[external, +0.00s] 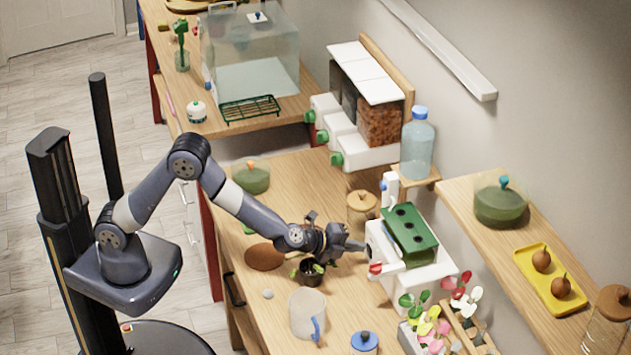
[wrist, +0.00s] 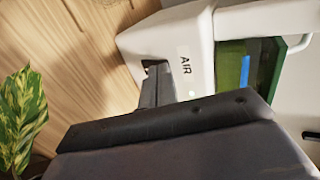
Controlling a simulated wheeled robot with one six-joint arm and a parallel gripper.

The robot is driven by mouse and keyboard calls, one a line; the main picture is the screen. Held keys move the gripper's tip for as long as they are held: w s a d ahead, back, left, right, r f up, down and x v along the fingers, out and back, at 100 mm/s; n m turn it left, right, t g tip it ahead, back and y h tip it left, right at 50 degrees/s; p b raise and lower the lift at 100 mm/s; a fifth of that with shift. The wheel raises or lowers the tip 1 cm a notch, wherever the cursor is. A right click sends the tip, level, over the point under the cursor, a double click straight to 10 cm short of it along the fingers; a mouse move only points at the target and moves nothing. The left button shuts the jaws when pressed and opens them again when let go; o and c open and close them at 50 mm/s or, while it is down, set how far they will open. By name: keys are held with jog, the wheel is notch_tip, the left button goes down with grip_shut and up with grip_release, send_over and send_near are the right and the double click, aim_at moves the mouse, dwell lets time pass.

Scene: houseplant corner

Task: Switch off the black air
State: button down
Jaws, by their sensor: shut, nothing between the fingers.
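A white unit (external: 436,268) with a green planter-like top (external: 410,236) stands at the wall side of the bench. In the wrist view its white face (wrist: 165,38) carries the label "AIR" (wrist: 186,66). A small dark part (wrist: 153,64) shows at the edge of this face, by my fingertips; it may be the black air switch, mostly hidden by my fingers. My gripper (external: 360,246) is shut and empty, its tips at the unit's front face. It also fills the lower wrist view (wrist: 158,82). I cannot tell whether the tips touch or which way the switch sits.
A small dark plant pot (external: 311,273) stands just under my gripper. A clear jug (external: 306,314) and a blue-lidded jar (external: 364,342) are nearer the front. A lidded jar (external: 361,207) stands behind my gripper.

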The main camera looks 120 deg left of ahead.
jog(key=shift+w, duration=0.1)
dwell(0.3)
jog(key=shift+w+a+f+b, duration=0.1)
jog(key=shift+a+b, duration=0.05)
jog(key=shift+b, duration=0.35)
jog(key=shift+w+a, duration=0.1)
jog(key=shift+r, duration=0.35)
jog(key=shift+r+p, duration=0.3)
jog(key=shift+r, duration=0.35)
jog(key=r+v, duration=0.2)
jog(key=v, duration=0.7)
jog(key=shift+r, duration=0.2)
